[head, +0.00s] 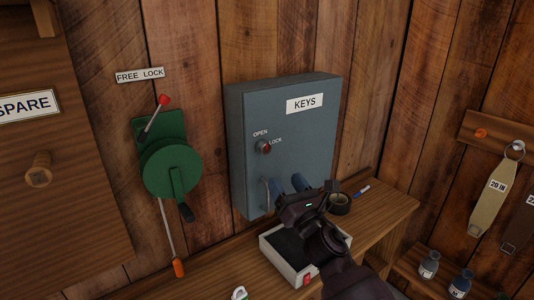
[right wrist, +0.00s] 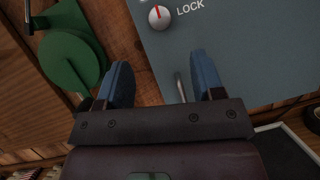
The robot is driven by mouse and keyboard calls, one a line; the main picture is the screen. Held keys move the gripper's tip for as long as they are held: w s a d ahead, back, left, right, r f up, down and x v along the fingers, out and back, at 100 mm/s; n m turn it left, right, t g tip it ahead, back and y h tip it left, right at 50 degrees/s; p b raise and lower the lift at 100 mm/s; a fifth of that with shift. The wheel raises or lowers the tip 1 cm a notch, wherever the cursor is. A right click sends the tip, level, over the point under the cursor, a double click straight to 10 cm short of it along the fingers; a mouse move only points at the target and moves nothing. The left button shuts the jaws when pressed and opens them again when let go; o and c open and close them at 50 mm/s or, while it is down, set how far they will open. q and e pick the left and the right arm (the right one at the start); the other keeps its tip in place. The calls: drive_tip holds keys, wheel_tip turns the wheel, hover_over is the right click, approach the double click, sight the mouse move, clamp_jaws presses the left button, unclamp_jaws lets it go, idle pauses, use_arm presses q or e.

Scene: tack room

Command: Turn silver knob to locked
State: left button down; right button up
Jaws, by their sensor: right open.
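The silver knob (right wrist: 160,17) is on the front of the blue-grey KEYS cabinet (head: 308,140). It also shows, small and reddish, in the head view (head: 264,147). In the right wrist view its red mark points up, toward the OPEN side, while the LOCK label (right wrist: 190,7) is to its right. My right gripper (head: 286,184) is open and empty, with blue fingers apart, below and right of the knob in the head view. In the right wrist view the knob is above the gap between the fingers (right wrist: 161,65), not between them. My left gripper is out of view.
A bar handle (head: 264,196) is on the cabinet below the knob; it appears between the fingers in the wrist view. A green crank (head: 168,165) is left of the cabinet. An open tray (head: 272,252), a tape roll (head: 340,204) and a marker (head: 361,191) are on the shelf below.

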sight(266, 151)
drive_tip(key=x, duration=1)
drive_tip(key=shift+w+a+p, duration=0.15)
drive_tip(key=shift+p, duration=0.15)
drive_tip(key=c, duration=0.9)
